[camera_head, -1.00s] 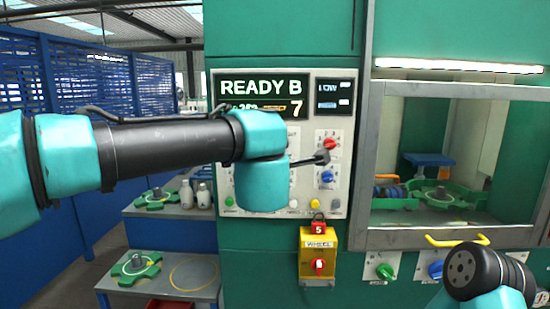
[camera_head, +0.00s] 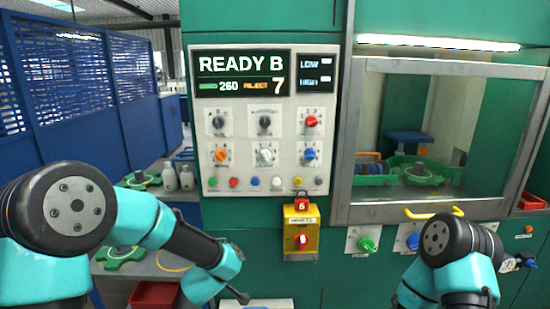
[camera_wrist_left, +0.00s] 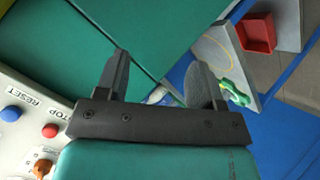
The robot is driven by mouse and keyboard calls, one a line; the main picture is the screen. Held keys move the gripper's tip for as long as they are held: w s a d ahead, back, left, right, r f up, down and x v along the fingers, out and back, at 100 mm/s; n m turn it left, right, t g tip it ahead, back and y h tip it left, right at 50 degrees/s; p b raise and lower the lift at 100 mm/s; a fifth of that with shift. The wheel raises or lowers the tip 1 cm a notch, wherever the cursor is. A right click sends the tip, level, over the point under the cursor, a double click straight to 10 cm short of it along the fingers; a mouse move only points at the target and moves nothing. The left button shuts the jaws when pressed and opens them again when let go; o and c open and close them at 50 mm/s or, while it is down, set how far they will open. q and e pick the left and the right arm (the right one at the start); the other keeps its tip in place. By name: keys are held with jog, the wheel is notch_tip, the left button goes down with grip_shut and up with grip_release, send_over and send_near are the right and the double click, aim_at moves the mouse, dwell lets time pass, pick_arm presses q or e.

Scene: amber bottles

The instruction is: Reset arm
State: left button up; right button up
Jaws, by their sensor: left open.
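My left arm comes in from the left, bent, in the head view. Its gripper (camera_head: 238,296) points down and right, low in front of the machine, below the control panel (camera_head: 238,107) and clear of the knobs. In the left wrist view the two dark fingers (camera_wrist_left: 162,82) are apart with nothing between them. The panel screen (camera_head: 242,74) reads READY B, 260 and 7.
A yellow box (camera_head: 301,226) with a red knob hangs below the panel. A framed window (camera_head: 340,150) with a yellow handle (camera_head: 433,213) is at right, a green fixture (camera_head: 412,170) behind it. Grey bottles (camera_head: 187,178) stand on the left shelf. A red bin (camera_wrist_left: 257,34) shows in the wrist view.

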pick_arm(q)
jog(key=s+a+f+m+g, duration=0.25)
jog(key=s+f, duration=0.25)
jog(key=f, duration=0.4)
jog(key=s+a+f+m+g, duration=0.1)
jog(key=s+a+f+g, duration=0.15)
jog(key=s+f, duration=0.45)
jog(key=s+a+f+m+g+h, duration=0.2)
jog(key=s+f+g, duration=0.2)
jog(key=s+f, duration=0.7)
jog(key=s, duration=0.3)
jog(key=shift+s+a+f+g, duration=0.2)
jog(key=shift+s+g, duration=0.2)
pick_arm(e)
jog(key=shift+c, duration=0.2)
